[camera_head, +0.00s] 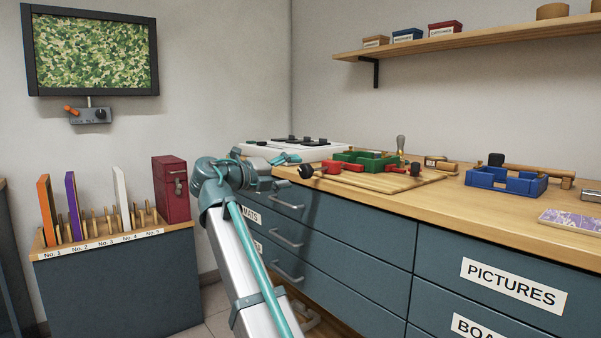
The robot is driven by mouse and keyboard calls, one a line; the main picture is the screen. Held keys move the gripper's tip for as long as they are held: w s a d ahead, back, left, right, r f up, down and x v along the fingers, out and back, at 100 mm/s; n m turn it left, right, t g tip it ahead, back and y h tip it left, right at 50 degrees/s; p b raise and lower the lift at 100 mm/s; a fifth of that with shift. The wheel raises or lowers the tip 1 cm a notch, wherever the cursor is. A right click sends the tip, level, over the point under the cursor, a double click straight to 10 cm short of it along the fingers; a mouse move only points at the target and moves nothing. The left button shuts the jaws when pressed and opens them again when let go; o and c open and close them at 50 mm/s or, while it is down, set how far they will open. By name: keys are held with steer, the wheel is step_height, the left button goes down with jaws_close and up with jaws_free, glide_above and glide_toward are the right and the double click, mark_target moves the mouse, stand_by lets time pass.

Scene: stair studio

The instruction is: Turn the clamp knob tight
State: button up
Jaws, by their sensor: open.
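A red clamp (343,166) lies on a wooden board (400,182) on the bench, beside a green frame-like piece (375,157). A dark round knob (306,171) sticks out at its left end, near the front edge of the bench. How tight the knob is cannot be seen. My gripper (283,184) is at the end of my teal arm, left of and slightly below the knob, in front of the drawers. It is apart from the knob and appears empty. Its fingers are small and hard to make out; they are open.
A white device with black parts (310,149) stands behind my wrist. A blue tray-like frame (505,179) and wooden tools (540,172) lie to the right. The bench edge and drawer handles (287,201) are close to my arm. A red box (171,190) stands on the left rack.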

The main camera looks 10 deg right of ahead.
steer(key=v, duration=0.6)
steer(key=shift+a+r, duration=0.1)
steer(key=shift+a, duration=0.05)
